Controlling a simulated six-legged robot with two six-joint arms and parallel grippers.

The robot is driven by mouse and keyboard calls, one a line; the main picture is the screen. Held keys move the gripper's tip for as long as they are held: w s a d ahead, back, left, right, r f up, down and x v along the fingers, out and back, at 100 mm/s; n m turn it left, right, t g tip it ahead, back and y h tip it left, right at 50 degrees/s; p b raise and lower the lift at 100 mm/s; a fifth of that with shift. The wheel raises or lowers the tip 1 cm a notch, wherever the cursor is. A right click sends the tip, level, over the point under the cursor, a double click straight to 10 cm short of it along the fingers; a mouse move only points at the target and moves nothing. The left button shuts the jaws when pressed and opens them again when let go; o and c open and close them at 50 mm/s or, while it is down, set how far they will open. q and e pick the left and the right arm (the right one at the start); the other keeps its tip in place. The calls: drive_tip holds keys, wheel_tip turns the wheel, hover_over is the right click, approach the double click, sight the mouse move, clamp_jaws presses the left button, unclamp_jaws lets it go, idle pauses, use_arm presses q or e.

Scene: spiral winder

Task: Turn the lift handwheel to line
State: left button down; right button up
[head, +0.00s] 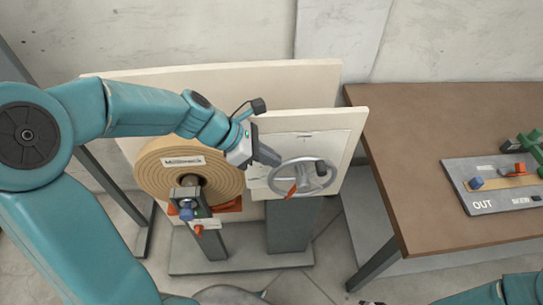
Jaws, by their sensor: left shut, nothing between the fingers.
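The lift handwheel (305,180) is a grey spoked wheel on the front of a pale panel. It has a dark knob (321,169) at its upper right, and an orange pointer (291,190) shows at its lower left. A light plate with small marks lies behind the wheel; I cannot read a line on it. My left gripper (272,158) is shut and empty. Its tips are at the wheel's upper left rim in the picture; I cannot tell whether they touch it. My right gripper is not in view; only part of that arm shows at the bottom right.
A large tan roll (150,180) marked with a label stands left of the wheel, with a small blue-knobbed fitting (186,210) in front. A brown table (430,130) at the right bears a grey board marked OUT (482,204). Grey floor shows between.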

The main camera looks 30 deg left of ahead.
sight(306, 167)
use_arm(q)
drive_tip(key=b+x, duration=0.1)
drive_tip(key=x, duration=0.5)
drive_tip(key=shift+w+f, duration=0.15)
drive_tip(key=shift+f, duration=0.05)
drive_tip(key=d, duration=0.1)
drive_tip(key=w+d, duration=0.1)
drive_tip(key=d, duration=0.1)
drive_tip(key=shift+w+r+p, duration=0.2)
drive_tip(key=shift+w+p, duration=0.1)
drive_tip(key=shift+p, duration=0.1)
drive_tip(key=shift+w+d+f, duration=0.1)
drive_tip(key=shift+w+d, duration=0.15)
drive_tip(key=shift+w, duration=0.05)
drive_tip(key=shift+s, duration=0.1)
